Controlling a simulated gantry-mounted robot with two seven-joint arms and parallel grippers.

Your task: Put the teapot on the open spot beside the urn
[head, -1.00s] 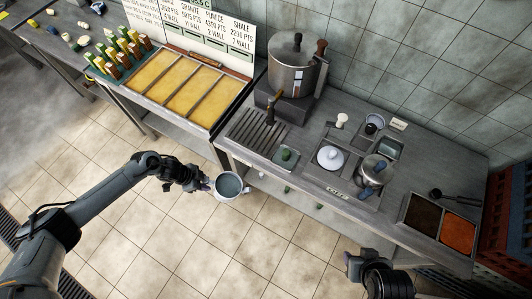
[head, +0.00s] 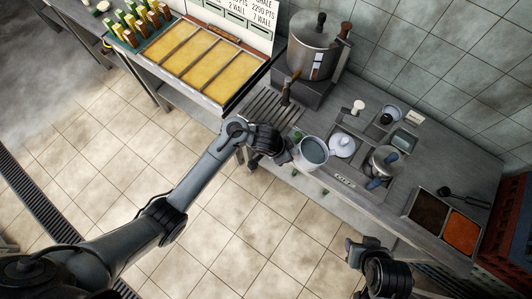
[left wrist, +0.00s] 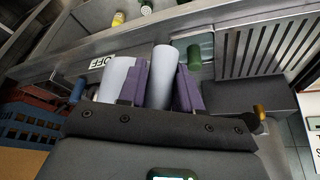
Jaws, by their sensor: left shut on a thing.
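The urn (head: 315,50) is a big lidded steel pot with a tap, on a dark stand at the back of the counter. My left gripper (head: 288,152) is shut on a white open-topped vessel (head: 313,152) with grey-blue contents, over the counter's front edge.
A slatted drain (head: 272,110) lies in front of the urn. A small green item (head: 297,135) is partly hidden behind my left gripper. Brown and orange trays (head: 462,230) are at the right, a yellow tray (head: 190,60) at the left. The tiled floor is clear.

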